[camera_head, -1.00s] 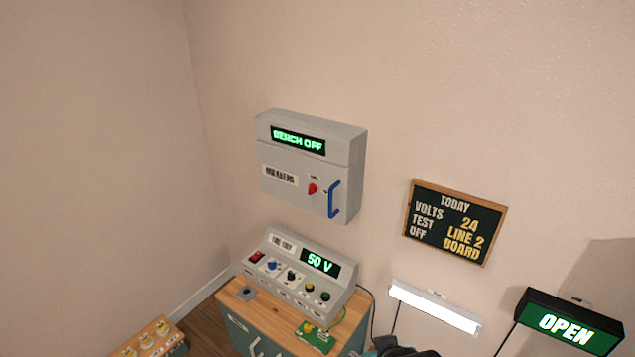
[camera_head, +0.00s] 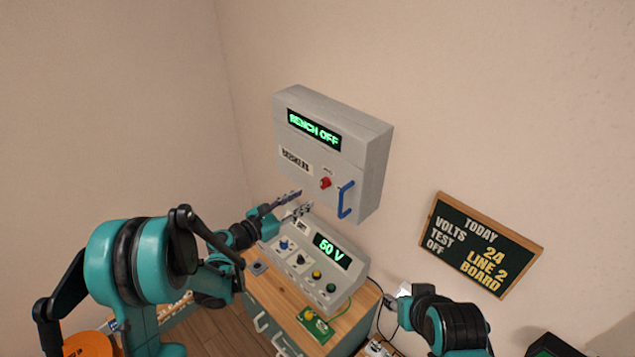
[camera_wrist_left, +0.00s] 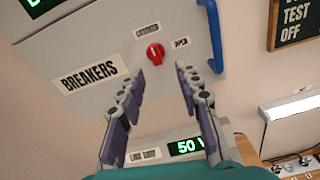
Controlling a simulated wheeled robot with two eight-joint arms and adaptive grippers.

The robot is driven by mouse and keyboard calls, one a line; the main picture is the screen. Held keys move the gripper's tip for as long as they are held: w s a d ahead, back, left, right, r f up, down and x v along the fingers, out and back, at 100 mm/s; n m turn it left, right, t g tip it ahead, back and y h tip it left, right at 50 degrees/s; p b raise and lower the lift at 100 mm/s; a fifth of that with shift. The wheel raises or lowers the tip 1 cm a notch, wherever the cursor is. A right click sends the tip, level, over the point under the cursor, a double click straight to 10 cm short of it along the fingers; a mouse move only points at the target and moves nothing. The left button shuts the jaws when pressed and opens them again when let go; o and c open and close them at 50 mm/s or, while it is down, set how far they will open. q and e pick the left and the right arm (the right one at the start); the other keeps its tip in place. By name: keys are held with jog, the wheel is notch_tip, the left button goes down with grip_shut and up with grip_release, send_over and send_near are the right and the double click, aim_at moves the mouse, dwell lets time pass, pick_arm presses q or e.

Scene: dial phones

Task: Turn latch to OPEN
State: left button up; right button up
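The grey breaker box (camera_head: 335,150) hangs on the wall. Its display reads BENCH OFF. The red latch knob (camera_head: 325,183) sits on its lower front, left of a blue handle (camera_head: 346,199). In the left wrist view the red latch (camera_wrist_left: 155,53) lies below a label that seems to read LATCHED and left of an OPEN label (camera_wrist_left: 181,43). Its white mark points up toward the upper label. My left gripper (camera_head: 300,201) is open and empty, below and left of the latch, apart from it. Its spread fingers (camera_wrist_left: 160,82) point toward the latch. My right gripper is not clearly visible; only my right arm shows.
A grey control console (camera_head: 310,262) with a 50 V display stands on a wooden-topped cabinet (camera_head: 283,297) below the box. A green circuit board (camera_head: 315,323) lies at the cabinet's front. A chalkboard (camera_head: 482,246) hangs at right. The wall around the box is clear.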

aim_at(322, 185)
pick_arm(q)
jog(key=shift+n+t+h, duration=0.3)
jog(key=shift+n, duration=0.5)
jog(key=x, duration=0.4)
jog(key=b+x, duration=0.1)
jog(key=x, duration=0.3)
jog(key=shift+w+a+f, duration=0.2)
jog(key=shift+w+a, duration=0.05)
grip_shut()
